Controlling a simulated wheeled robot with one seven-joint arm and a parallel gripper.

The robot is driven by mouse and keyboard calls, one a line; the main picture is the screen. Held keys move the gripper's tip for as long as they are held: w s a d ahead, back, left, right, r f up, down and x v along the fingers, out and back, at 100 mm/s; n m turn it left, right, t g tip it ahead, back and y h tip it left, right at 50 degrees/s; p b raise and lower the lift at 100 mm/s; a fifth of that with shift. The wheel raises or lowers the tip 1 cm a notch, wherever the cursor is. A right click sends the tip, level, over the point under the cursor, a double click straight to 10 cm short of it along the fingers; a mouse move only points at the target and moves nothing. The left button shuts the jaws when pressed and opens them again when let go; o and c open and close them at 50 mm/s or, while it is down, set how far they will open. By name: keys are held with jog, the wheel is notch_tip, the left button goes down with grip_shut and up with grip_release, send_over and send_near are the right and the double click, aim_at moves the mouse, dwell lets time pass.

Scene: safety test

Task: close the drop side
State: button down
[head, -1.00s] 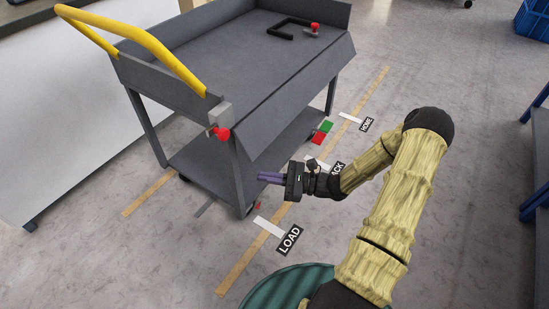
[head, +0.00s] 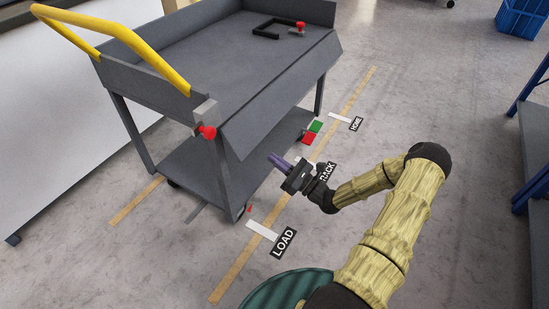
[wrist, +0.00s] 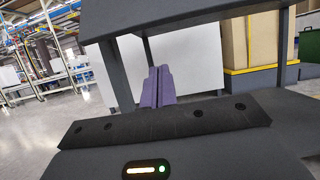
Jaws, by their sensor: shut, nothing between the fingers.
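The grey cart (head: 180,160) with a yellow handle (head: 110,30) stands left of centre in the head view. Its drop side (head: 285,98) is the long grey panel along the right edge of the top deck. It slants outward and down from the deck edge. A red knob (head: 207,132) sits on the cart's near corner. My gripper (head: 273,157) is beside the cart, below and to the right of the panel. Its purple fingers are together and empty, pointing toward the cart. In the wrist view the fingers (wrist: 157,87) show in front of grey cart parts.
A black bracket and a red knob (head: 300,26) are on the top deck. A red and green block (head: 312,132) is near the lower shelf. Floor tape with LOAD (head: 284,242) and other labels runs beside the cart. A blue-legged bench is at right.

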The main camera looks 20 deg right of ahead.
aim_at(255, 146)
jog(key=b+x, duration=0.4)
jog(key=x, duration=0.4)
jog(key=s+d+r+b, duration=0.2)
jog(key=shift+s+r, duration=0.15)
jog(key=shift+s, duration=0.1)
jog(key=shift+r+p, duration=0.15)
jog(key=shift+p, duration=0.3)
